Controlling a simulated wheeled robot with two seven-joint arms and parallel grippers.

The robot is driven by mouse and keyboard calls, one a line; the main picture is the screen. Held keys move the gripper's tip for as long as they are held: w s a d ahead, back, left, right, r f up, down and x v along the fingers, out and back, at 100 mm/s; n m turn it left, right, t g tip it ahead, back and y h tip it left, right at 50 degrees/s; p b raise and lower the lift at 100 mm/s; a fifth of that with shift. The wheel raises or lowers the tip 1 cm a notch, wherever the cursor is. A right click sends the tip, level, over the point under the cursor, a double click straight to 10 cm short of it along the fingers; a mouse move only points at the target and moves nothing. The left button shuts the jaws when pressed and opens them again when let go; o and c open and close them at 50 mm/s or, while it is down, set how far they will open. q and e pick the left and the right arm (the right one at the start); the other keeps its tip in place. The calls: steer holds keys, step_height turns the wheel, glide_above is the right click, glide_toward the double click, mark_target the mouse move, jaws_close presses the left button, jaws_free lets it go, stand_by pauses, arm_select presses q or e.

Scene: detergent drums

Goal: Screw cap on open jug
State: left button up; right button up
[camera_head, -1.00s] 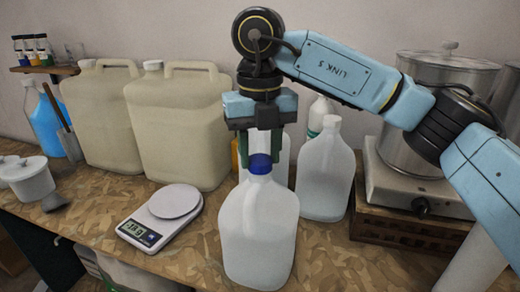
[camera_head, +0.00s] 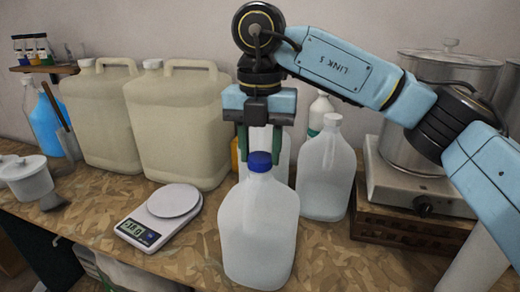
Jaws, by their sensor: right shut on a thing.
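The front jug (camera_head: 258,232) is translucent white and stands upright near the table's front edge. A blue cap (camera_head: 260,162) sits at the mouth of its neck; I cannot tell how far it is threaded. My right gripper (camera_head: 260,158) points straight down over the jug, its green fingers on either side of the cap, and is shut on it. The neck threads are hidden under the cap. My left gripper is not in view.
Another white jug (camera_head: 325,172) stands close behind on the right. A scale (camera_head: 160,217) lies left of the front jug. Two beige canisters (camera_head: 178,125) (camera_head: 102,118) stand behind. A hot plate (camera_head: 415,187) with a steel pot (camera_head: 410,150) is at right.

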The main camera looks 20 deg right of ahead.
steer(key=shift+f, duration=0.15)
steer(key=m, duration=0.3)
steer(key=shift+m+b, duration=0.3)
steer(key=shift+b, duration=0.1)
steer(key=shift+m, duration=1.2)
steer(key=m+b, duration=0.1)
steer(key=m, duration=0.2)
steer(key=shift+s+f+m, duration=0.1)
steer(key=shift+m, duration=0.2)
steer(key=o, duration=1.5)
steer(key=shift+r, duration=0.2)
steer(key=shift+r, duration=0.1)
